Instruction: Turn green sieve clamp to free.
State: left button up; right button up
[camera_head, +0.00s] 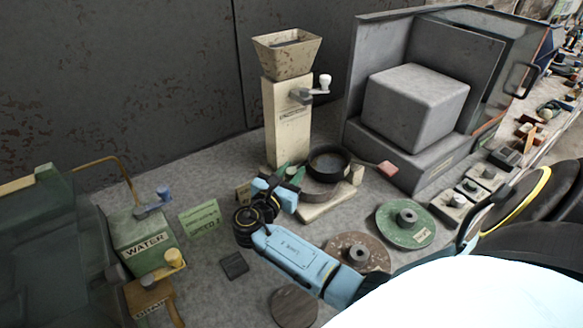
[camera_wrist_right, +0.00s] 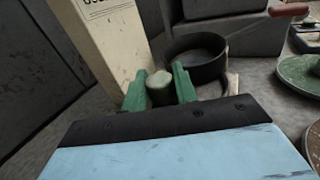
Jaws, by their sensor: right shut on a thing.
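The sieve (camera_head: 327,160) is a dark round pan on a pale base (camera_head: 325,207), right of the grinder's foot. It also shows in the wrist view (camera_wrist_right: 198,62). My right gripper (camera_head: 288,173) has green fingers and reaches the near left side of the sieve. In the wrist view its fingers (camera_wrist_right: 160,86) close around a pale greenish knob, which appears to be the clamp (camera_wrist_right: 159,92). The clamp's lower part and its turn angle are hidden by the gripper. My left gripper is not in view.
A cream grinder (camera_head: 287,120) with a crank stands behind the gripper. A grey cabinet with a block (camera_head: 415,105) is at right. A red handle (camera_head: 388,168) sticks out beside the sieve. A green disc (camera_head: 390,232) and a green WATER box (camera_head: 140,240) lie to either side.

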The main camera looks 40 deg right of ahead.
dwell(0.4)
jog(key=o, duration=0.9)
jog(key=shift+o, duration=0.2)
jog(key=v, duration=1.3)
jog(key=shift+a, duration=0.2)
jog(key=shift+s, duration=0.1)
